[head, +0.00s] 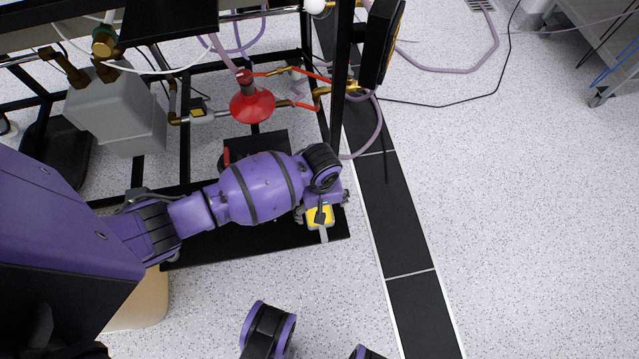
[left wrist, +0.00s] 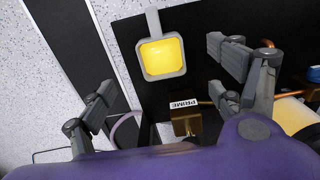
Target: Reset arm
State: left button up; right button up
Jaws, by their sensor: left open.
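My left arm reaches in from the left across the black frame (head: 255,240). Its gripper (head: 322,207) is near the frame's front right corner. In the left wrist view, the two grey fingers of this gripper (left wrist: 160,67) stand wide apart with nothing clamped between them. A yellow square part in a grey surround with a short tab (left wrist: 163,57) shows between and past the fingers. The yellow part also shows at the gripper in the head view (head: 320,217). I cannot tell whether a finger touches it.
Behind the arm are a red cone-shaped part (head: 252,106), brass pipes and a grey box (head: 118,108). A black upright post (head: 341,75) stands just beyond the gripper. A brass block labelled PRIME (left wrist: 186,122) shows close up. Open floor (head: 520,220) lies at right.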

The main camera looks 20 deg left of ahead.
pick_arm(q)
jog(key=shift+r, duration=0.1)
dwell(0.6)
